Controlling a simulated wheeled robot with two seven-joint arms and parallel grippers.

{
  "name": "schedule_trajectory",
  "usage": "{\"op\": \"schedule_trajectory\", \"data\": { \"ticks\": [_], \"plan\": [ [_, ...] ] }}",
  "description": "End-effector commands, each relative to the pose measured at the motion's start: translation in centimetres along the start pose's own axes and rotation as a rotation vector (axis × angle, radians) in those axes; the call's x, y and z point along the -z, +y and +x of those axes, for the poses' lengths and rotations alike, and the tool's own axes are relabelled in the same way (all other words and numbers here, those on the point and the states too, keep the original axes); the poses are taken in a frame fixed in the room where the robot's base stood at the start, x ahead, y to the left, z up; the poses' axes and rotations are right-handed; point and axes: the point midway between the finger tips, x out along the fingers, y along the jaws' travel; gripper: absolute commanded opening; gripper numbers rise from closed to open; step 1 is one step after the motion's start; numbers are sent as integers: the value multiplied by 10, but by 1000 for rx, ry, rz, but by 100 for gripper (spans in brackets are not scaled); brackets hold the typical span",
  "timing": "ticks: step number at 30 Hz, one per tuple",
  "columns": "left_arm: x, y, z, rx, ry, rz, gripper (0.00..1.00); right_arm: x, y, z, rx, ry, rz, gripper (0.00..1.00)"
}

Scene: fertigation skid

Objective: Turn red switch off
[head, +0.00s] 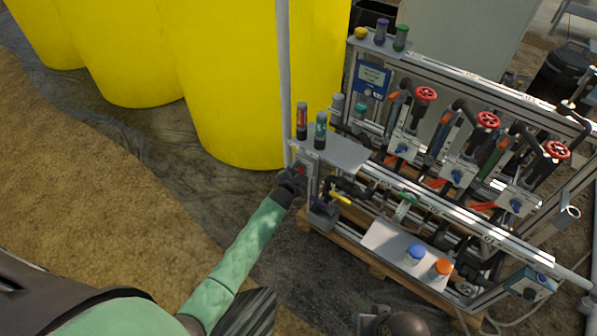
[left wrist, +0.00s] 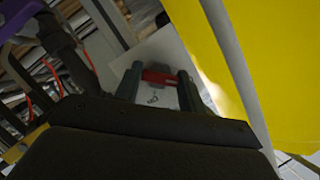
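The red switch (left wrist: 160,78) is on a pale grey plate in the left wrist view. Its red handle lies crosswise, with a small dark mark on the plate below it. In the head view only a bit of red (head: 301,169) shows at the skid's left end, mostly hidden by my gripper. My left gripper (head: 297,173) is at this plate. In the left wrist view its two fingers (left wrist: 158,84) stand apart, one on each side of the red handle. I cannot tell whether they touch it. My right gripper is not in view.
Yellow tanks (head: 225,80) stand close behind the plate, with a grey upright pole (head: 284,80) beside it. A shelf (head: 340,153) with bottles is just above right. A yellow-handled valve (head: 340,198) sits to the right. Several red handwheels (head: 425,94) are farther right. Open ground lies left.

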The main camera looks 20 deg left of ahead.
Motion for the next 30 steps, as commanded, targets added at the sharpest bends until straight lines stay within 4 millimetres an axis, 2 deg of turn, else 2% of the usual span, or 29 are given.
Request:
{"op": "schedule_trajectory", "data": {
  "ticks": [1, 3, 14, 30],
  "plan": [
    [-1, 1, 0, -1, -1, 0, 50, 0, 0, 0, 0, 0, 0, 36],
    [-1, 1, 0, -1, -1, 0, 60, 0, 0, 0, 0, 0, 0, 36],
    [0, 0, -4, 0, 1, 1, 60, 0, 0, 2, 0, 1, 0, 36],
    [-1, 1, -70, 0, -1, 0, 60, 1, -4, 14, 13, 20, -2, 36]
  ]
}}
